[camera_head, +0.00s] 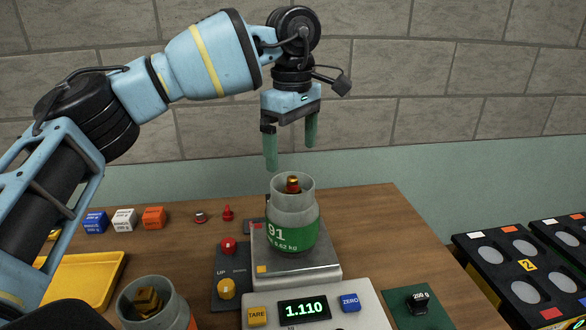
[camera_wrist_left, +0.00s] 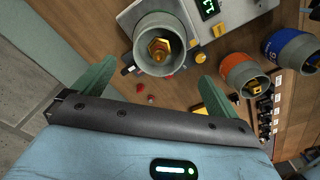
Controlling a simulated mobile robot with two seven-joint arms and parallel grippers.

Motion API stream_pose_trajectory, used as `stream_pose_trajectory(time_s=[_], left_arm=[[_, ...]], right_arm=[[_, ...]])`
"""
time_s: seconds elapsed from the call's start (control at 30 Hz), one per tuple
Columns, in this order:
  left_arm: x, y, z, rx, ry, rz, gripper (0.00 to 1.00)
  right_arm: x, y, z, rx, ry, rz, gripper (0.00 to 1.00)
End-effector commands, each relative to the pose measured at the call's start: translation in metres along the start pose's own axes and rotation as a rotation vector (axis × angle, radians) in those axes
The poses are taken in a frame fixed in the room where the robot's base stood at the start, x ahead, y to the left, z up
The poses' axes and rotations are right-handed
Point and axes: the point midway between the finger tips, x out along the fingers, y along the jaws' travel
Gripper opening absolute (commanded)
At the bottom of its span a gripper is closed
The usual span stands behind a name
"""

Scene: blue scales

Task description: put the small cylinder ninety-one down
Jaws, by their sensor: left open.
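The small cylinder ninety-one (camera_head: 292,225) is grey with a green band reading "91" and "0.62 kg". It stands upright on the scale's metal plate (camera_head: 296,276). The scale's display (camera_head: 304,309) reads 1.110. My left gripper (camera_head: 290,150) is open and empty above the cylinder, with its green fingers pointing down and clear of it. In the left wrist view the cylinder's open collar (camera_wrist_left: 160,46) and brass valve show beyond the gap between the fingers (camera_wrist_left: 150,85). My right gripper is not in view.
An orange-banded cylinder (camera_wrist_left: 245,74) and a blue one (camera_wrist_left: 288,48) stand nearby. Blue, white and orange blocks (camera_head: 124,219) and a yellow tray (camera_head: 84,280) are at left. A 200 g weight (camera_head: 417,301) lies right of the scale. Black racks with round holes (camera_head: 522,275) stand at far right.

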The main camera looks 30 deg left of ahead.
Motion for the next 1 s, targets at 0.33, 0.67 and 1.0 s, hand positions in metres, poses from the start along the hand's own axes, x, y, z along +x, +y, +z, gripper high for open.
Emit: stream_pose_trajectory(time_s=[0.33,0.67,1.0], left_arm=[[-0.031,0.0,0.0,0.001,0.0,0.0,0.97],[-0.031,0.0,0.0,0.001,0.001,0.0,0.97],[-0.031,0.0,0.0,0.001,0.0,0.0,0.97]], right_arm=[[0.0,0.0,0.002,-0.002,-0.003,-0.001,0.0],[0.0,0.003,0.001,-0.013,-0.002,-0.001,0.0],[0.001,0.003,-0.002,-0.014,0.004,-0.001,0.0]])
